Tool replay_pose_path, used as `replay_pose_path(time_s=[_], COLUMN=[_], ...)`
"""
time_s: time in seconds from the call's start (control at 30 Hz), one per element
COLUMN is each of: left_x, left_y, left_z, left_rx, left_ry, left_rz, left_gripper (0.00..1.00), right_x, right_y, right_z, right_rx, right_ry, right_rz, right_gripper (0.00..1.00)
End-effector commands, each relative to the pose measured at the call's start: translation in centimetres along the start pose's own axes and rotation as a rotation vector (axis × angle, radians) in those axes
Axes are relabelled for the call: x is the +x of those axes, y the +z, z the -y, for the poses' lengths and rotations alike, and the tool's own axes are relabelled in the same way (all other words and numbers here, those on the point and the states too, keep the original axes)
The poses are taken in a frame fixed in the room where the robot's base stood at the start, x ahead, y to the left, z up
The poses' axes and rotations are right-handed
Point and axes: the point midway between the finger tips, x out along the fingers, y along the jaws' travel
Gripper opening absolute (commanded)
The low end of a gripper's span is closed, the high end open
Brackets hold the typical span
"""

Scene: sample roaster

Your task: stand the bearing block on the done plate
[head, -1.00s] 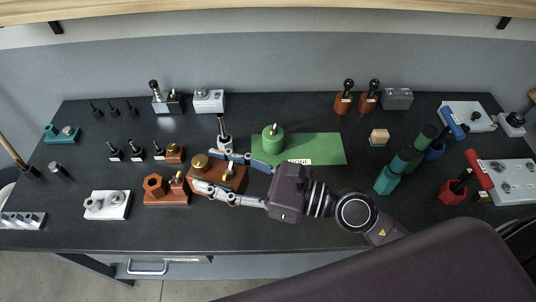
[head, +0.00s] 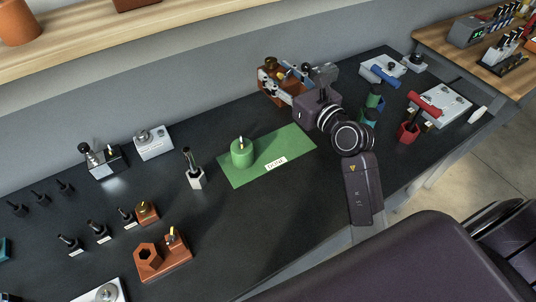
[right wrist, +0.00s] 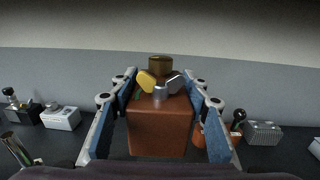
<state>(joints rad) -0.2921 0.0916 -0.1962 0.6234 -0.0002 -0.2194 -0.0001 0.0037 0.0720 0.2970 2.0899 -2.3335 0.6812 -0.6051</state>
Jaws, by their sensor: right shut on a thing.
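The bearing block appears to be the rust-brown block (right wrist: 160,126) with a brass knob on top and a yellow lever. My right gripper (head: 287,83) is shut on it, with a blue-padded finger on each side in the right wrist view. The block looks upright there. In the head view it shows beyond the far right corner of the green done plate (head: 291,143), off the plate and seemingly raised. A green cylinder (head: 242,153) stands on the plate's left part. The label is near its front edge. My left gripper is not in view.
The plate's right part is clear. A grey stand with a black post (head: 194,172) is just left of the plate. A brown hexagon-socket block (head: 162,257) is at front left. A red holder (head: 408,131) and a red-handled plate (head: 445,105) are at right.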

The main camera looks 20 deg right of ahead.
Motion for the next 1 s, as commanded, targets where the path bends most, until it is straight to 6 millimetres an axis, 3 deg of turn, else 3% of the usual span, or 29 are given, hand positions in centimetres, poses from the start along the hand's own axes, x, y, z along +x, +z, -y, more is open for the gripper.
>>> replay_pose_path(time_s=[0.17,0.4,0.7,1.0], left_x=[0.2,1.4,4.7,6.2], left_y=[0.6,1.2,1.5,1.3], left_z=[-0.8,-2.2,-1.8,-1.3], left_rx=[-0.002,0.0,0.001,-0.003], left_ry=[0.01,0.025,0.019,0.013], left_rz=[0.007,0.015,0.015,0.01], left_gripper=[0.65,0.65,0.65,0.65], right_x=[0.0,0.0,0.0,0.1], right_y=[-1.0,-6.8,-14.3,-16.8], right_z=[1.5,1.6,1.6,1.6], right_rx=[0.0,-0.001,-0.003,-0.003], right_ry=[-0.036,-0.038,-0.037,-0.038], right_rz=[0.004,-0.002,0.002,0.005], right_gripper=[0.01,0.01,0.01,0.01])
